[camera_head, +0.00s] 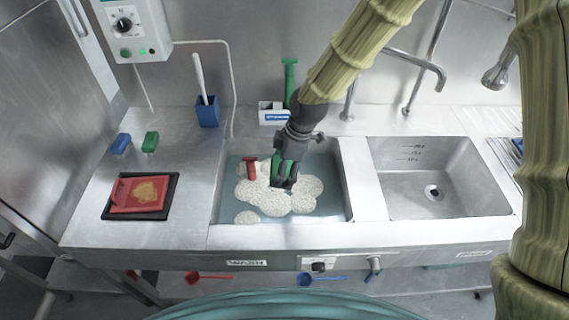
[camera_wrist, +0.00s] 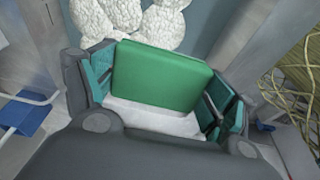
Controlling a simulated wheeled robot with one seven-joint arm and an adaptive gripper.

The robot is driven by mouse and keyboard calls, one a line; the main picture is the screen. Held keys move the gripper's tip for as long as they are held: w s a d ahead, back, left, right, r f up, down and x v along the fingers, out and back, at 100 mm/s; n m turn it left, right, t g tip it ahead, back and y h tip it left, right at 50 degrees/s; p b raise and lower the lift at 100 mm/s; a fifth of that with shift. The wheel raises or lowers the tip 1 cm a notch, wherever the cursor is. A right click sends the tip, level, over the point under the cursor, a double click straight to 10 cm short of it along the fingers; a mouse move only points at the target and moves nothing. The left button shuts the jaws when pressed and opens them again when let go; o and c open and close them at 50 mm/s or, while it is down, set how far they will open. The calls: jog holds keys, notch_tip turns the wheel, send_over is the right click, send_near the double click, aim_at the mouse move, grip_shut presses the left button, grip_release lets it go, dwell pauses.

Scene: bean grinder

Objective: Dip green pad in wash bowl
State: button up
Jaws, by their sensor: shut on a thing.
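The wash bowl (camera_head: 335,190) is the left basin, marked WASH on the front edge, holding bluish water with white foam (camera_head: 290,198). My gripper (camera_head: 285,178) points down over the middle of this bowl. It is shut on a green pad (camera_wrist: 160,76), which sits between the teal-lined fingers in the wrist view, with foam beyond it. In the head view the fingers mostly hide the held pad (camera_head: 275,165). I cannot tell whether the pad touches the water or foam.
A red-handled item (camera_head: 250,170) stands in the bowl, left of my gripper. A second green block (camera_head: 150,141), a blue block (camera_head: 121,142), a blue holder (camera_head: 207,112) and a red item on a black tray (camera_head: 165,214) are on the left counter. The right basin (camera_head: 455,190) is empty.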

notch_tip(320, 180, down, 17)
jog(key=w+b, duration=0.1)
jog(key=b, duration=0.6)
jog(key=shift+w+r+b, duration=0.15)
jog(key=shift+r+b, duration=0.05)
jog(key=shift+b, duration=0.2)
dwell(0.7)
jog(key=shift+a+r+p+v, duration=0.15)
jog(key=shift+a+p+v, duration=0.5)
jog(key=shift+p+v, duration=1.75)
jog(key=shift+a+r+p+v, duration=0.2)
jog(key=shift+a+p+v, duration=0.45)
jog(key=shift+p+v, duration=1.75)
jog(key=shift+a+r+p+v, duration=0.15)
jog(key=shift+a+p+v, duration=0.9)
jog(key=shift+v, duration=2.35)
jog(key=shift+w+d, duration=0.1)
jog(key=shift+d, duration=0.25)
